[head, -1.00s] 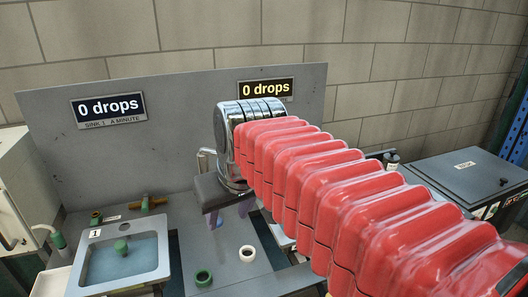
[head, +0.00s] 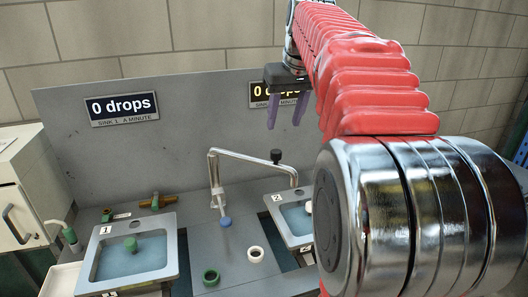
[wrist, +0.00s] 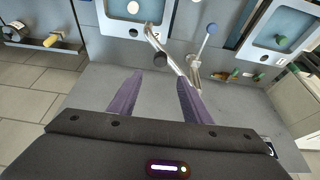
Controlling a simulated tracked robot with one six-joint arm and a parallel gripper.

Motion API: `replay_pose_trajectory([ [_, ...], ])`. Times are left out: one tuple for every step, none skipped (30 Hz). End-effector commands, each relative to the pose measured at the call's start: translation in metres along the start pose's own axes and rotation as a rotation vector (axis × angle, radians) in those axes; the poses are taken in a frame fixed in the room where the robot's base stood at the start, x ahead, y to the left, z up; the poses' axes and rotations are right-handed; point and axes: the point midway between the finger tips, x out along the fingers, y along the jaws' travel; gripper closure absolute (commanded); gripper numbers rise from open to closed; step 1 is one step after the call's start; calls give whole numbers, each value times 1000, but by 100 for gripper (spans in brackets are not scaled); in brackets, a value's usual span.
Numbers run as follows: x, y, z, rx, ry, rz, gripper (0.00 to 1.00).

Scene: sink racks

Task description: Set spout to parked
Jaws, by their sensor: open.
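The spout (head: 240,154) is a bent silver pipe rising between the two sinks. Its arm reaches right toward sink 2 (head: 284,222), and a black knob (head: 276,157) stands up near its outer end. The spout (wrist: 174,58) and black knob (wrist: 160,59) also show in the wrist view. My gripper (head: 287,122) is open and empty, its purple fingers pointing down, above the black knob and apart from it in the head view. In the wrist view my gripper (wrist: 160,77) has the knob showing between and beyond its fingertips. No parked mark is readable.
Sink 1 (head: 95,268) is at left, with a green plug (head: 130,243). A blue-knobbed lever (head: 225,221) stands before the spout base. The grey backboard (head: 190,110) with signs stands behind.

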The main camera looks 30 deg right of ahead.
Motion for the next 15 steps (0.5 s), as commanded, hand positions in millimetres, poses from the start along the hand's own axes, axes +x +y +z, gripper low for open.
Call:
replay_pose_trajectory([
  [0, 0, 0, 0, 0, 0, 56],
  [0, 0, 0, 0, 0, 0, 56],
  [0, 0, 0, 0, 0, 0, 56],
  [0, 0, 0, 0, 0, 0, 56],
  [0, 0, 0, 0, 0, 0, 56],
  [0, 0, 0, 0, 0, 0, 56],
  [0, 0, 0, 0, 0, 0, 56],
  [0, 0, 0, 0, 0, 0, 56],
  [1, 0, 0, 0, 0, 0, 56],
  [2, 0, 0, 0, 0, 0, 56],
  [3, 0, 0, 0, 0, 0, 56],
  [5, 0, 0, 0, -1, 0, 56],
  [8, 0, 1, 0, -1, -1, 56],
  [10, 0, 1, 0, -2, -1, 56],
  [14, 0, 1, 0, -2, -1, 56],
])
